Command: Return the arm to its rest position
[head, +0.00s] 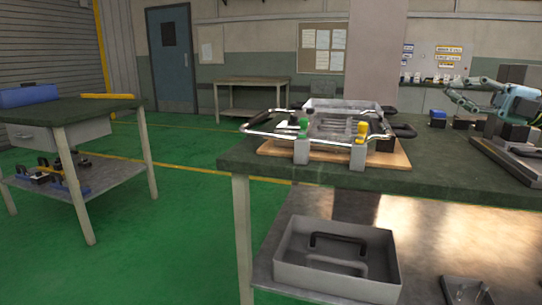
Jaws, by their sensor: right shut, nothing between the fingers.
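My right gripper (466,284) shows at the bottom right edge of the head view, dark and partly cut off by the frame. It is shut and empty, in front of the lower shelf and well below the table top. My left gripper is not in view. The heating element, a shiny bent metal tube (262,122), lies on a fixture on the green table. The fixture has grey blocks with a green clamp (303,127) and a yellow clamp (361,130) on a wooden board (400,155). My right gripper is apart from all of these.
The green table (450,172) has a lower shelf holding a grey bin (330,284) with dark handles. A teal robot arm (515,103) stands at the table's right. Another workbench (75,112) is at left. Green floor (170,220) between the benches is clear.

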